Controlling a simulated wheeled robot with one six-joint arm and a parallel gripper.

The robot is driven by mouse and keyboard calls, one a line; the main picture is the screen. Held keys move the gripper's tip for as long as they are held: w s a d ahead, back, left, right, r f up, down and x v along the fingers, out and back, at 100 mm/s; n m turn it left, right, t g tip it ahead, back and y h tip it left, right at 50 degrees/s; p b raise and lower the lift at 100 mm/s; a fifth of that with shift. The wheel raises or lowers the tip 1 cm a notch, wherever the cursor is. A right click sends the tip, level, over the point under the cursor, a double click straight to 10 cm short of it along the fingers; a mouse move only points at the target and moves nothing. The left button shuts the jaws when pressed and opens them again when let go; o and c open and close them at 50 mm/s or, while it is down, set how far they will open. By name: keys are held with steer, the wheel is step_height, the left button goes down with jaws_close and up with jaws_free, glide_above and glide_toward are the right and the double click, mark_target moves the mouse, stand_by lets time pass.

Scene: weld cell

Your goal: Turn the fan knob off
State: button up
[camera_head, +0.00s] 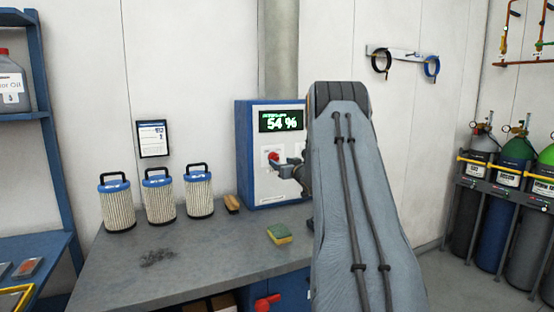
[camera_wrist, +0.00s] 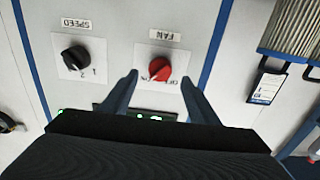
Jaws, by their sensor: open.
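The red fan knob (camera_wrist: 160,68) is on the front of a white and blue control box (camera_head: 244,150), under an upside-down FAN label (camera_wrist: 164,36) in the wrist view. Its ON and OFF marks are partly visible beside it; which one it points at is unclear. The knob shows as a small red spot (camera_head: 273,155) in the head view. My gripper (camera_wrist: 159,76) is open, with one finger on each side of the knob. Gaps show between the fingers and the knob in the wrist view; how deep they reach is unclear. It also shows at the box front in the head view (camera_head: 279,163).
A black SPEED knob (camera_wrist: 75,58) sits beside the fan knob. The box display (camera_head: 281,121) reads 54 %. Several filter canisters (camera_head: 160,200), a brush (camera_head: 232,203) and a sponge (camera_head: 279,234) stand on the grey bench (camera_head: 200,255). My arm hides the area right of the box.

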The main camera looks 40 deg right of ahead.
mark_target(276, 159)
steer(key=shift+p+x, duration=0.7)
steer(key=shift+x, duration=2)
steer(key=c, duration=1)
steer(key=shift+c, duration=0.2)
